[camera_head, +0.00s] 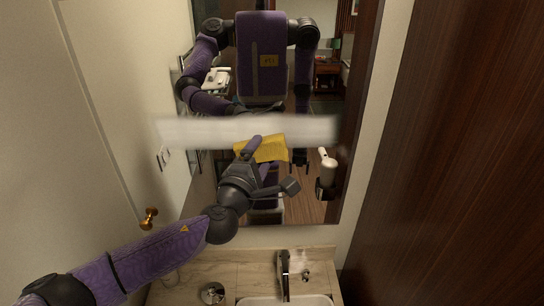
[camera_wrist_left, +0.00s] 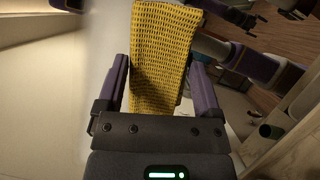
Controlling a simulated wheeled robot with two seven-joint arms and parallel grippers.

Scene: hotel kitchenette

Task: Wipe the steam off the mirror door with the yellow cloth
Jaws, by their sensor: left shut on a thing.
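The mirror door (camera_head: 215,205) fills the upper middle of the head view and reflects my own body and a room. A whitish steam band (camera_head: 190,132) runs across it at mid-height. My left gripper (camera_head: 256,150) reaches up to the mirror from the lower left. It is shut on the yellow cloth (camera_head: 270,148), which shows at the lower edge of the band. In the left wrist view the cloth (camera_wrist_left: 160,60) hangs between the two purple fingers (camera_wrist_left: 160,88). Whether it touches the glass is not clear. My right gripper shows only as part of the reflection.
A tap (camera_head: 284,272) and a white basin (camera_head: 300,300) stand below the mirror on a stone counter (camera_head: 255,268). A brass knob (camera_head: 149,217) is at left. A dark wood panel (camera_head: 460,170) closes the right side.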

